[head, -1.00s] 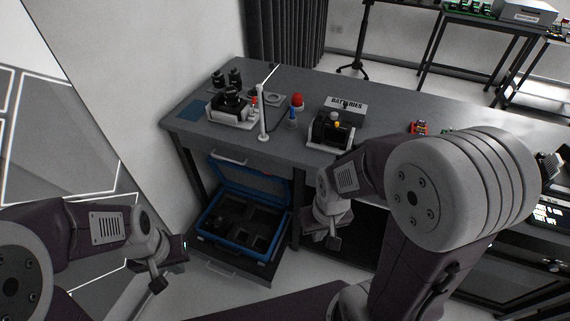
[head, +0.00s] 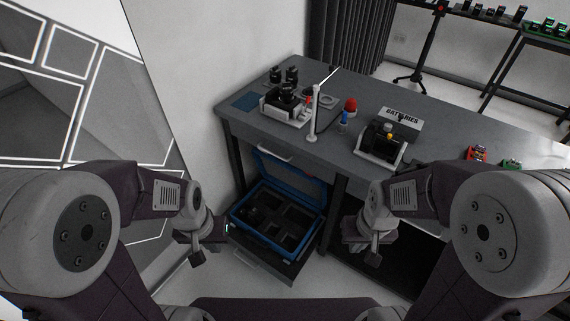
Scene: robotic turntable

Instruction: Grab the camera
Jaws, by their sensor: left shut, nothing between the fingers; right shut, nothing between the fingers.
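A black camera (head: 287,91) sits on a white and grey device (head: 284,112), probably the turntable, at the far left part of the grey table. My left gripper (head: 208,246) is in front of the table, low and to the left of the open drawer. My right gripper (head: 364,246) is in front of the table, right of the drawer. Both grippers are shut and empty, well apart from the camera.
Black lens-like items (head: 291,75), a white post (head: 313,118), a red dome (head: 351,104) and a battery charger (head: 382,142) with a "BATTERIES" sign (head: 402,117) share the grey table (head: 245,119). An open blue case (head: 243,215) lies in the pulled-out drawer (head: 262,262).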

